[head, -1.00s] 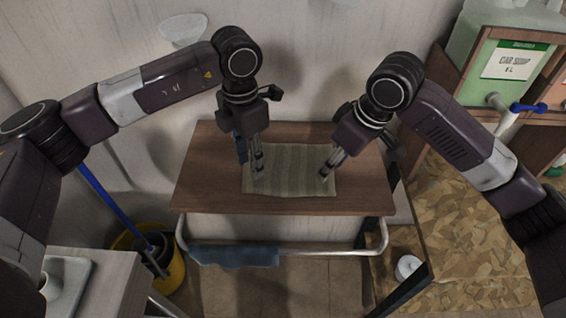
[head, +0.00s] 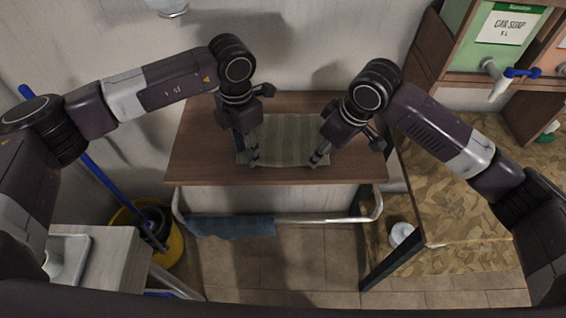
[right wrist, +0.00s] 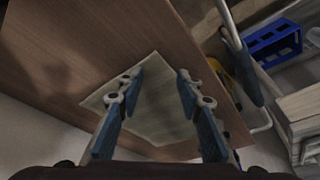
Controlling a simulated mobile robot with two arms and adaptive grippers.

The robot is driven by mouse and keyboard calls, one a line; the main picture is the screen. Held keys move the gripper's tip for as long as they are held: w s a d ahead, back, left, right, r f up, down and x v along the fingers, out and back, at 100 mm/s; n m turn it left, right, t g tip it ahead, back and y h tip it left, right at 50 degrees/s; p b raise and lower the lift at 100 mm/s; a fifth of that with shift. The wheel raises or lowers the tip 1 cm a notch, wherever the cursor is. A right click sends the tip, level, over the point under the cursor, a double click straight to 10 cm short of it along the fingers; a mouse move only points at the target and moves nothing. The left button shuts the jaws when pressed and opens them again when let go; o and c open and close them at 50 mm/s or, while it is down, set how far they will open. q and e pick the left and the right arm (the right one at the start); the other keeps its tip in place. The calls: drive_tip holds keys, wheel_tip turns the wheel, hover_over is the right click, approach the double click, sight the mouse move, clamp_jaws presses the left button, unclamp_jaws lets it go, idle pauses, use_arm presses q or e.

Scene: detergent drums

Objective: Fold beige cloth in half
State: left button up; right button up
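The beige striped cloth (head: 287,138) lies flat and spread out on the brown wooden tabletop (head: 205,165). My left gripper (head: 253,161) points down at the cloth's near left corner; whether its fingers are closed is not clear. My right gripper (head: 316,159) is over the cloth's near right corner. In the right wrist view my right gripper (right wrist: 160,76) has its blue-padded fingers spread apart, with the cloth (right wrist: 158,108) below and nothing held between them. Whether either gripper touches the cloth cannot be told.
A blue rag (head: 232,226) hangs on the white rail (head: 320,217) at the table's front. A yellow bucket (head: 172,248) with a blue-handled mop stands left. A car soap drum (head: 487,45) with a blue tap stands on a shelf at right. Bare tabletop surrounds the cloth.

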use_arm(q)
drive_tip(key=shift+f, duration=0.15)
use_arm(e)
drive_tip(key=shift+f, duration=0.15)
use_arm(q)
drive_tip(key=shift+c, duration=0.2)
use_arm(e)
drive_tip(key=shift+f, duration=0.1)
drive_tip(key=shift+c, duration=0.2)
use_arm(q)
drive_tip(key=shift+c, duration=0.5)
use_arm(e)
drive_tip(key=shift+c, duration=0.5)
use_arm(q)
drive_tip(key=shift+f, duration=0.15)
clamp_jaws()
use_arm(e)
drive_tip(key=shift+f, duration=0.15)
clamp_jaws()
drive_tip(key=shift+f, duration=0.1)
